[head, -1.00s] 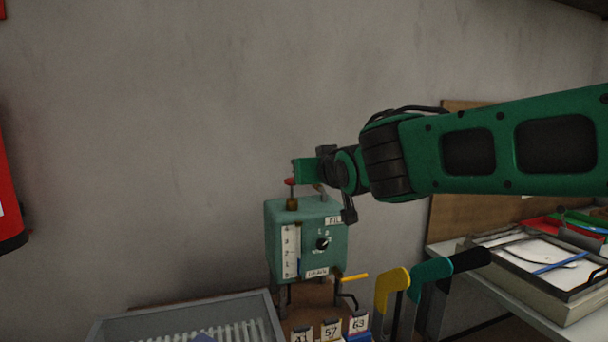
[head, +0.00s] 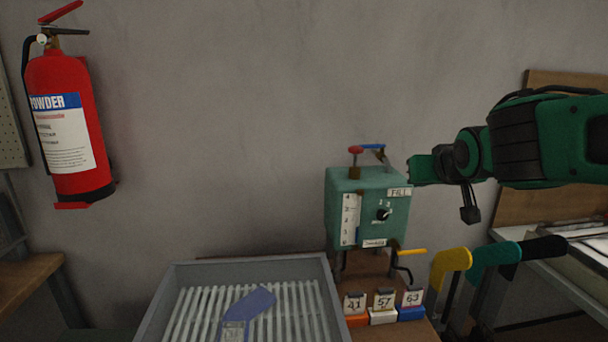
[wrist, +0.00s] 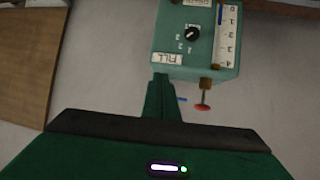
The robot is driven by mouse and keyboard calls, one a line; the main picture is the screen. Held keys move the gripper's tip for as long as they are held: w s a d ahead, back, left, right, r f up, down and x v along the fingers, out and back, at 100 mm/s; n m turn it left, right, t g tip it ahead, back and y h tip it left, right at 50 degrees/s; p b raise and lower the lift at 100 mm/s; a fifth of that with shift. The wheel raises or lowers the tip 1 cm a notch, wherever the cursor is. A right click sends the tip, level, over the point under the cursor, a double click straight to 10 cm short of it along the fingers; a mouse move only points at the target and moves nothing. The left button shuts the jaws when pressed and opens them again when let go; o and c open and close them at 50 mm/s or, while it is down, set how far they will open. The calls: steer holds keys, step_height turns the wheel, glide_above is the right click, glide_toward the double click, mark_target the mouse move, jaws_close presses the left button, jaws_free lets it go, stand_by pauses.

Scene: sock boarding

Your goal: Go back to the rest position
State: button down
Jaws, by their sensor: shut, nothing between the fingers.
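My gripper (head: 414,169) is on the right in the head view, at the top right of the green box, with its fingers together and nothing between them. In the wrist view my gripper (wrist: 161,84) points up from the bottom centre, just short of the box's FILL label in the picture. The green box (head: 362,222) has a black knob, a numbered scale, a red-topped valve (head: 355,150) and a blue-handled lever (head: 373,148) on top. The box (wrist: 207,68) appears upside down in the wrist view. I cannot tell whether my gripper touches it.
A grey slatted tray (head: 163,310) holds a blue flat piece (head: 252,303). Tags 41, 57 and 63 stand beside it. Yellow (head: 452,259) and teal (head: 495,254) handles rise at the lower right. A red fire extinguisher (head: 68,125) hangs on the left wall.

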steer(key=s+d+f+m+g+h, duration=0.15)
steer(key=s+d+f+g, duration=0.25)
steer(key=s+d+f, duration=0.4)
steer(key=s+d+f+m+g+y, duration=0.1)
steer(key=s+f+g, duration=0.3)
steer(key=s, duration=0.9)
steer(key=s+d+f+m+g+y, duration=0.2)
steer(key=s+f, duration=0.5)
steer(key=s, duration=0.5)
steer(key=shift+s+d+m+g, duration=0.45)
steer(key=shift+d+g, duration=0.3)
steer(key=shift+g, duration=0.25)
steer(key=shift+w+f, duration=0.1)
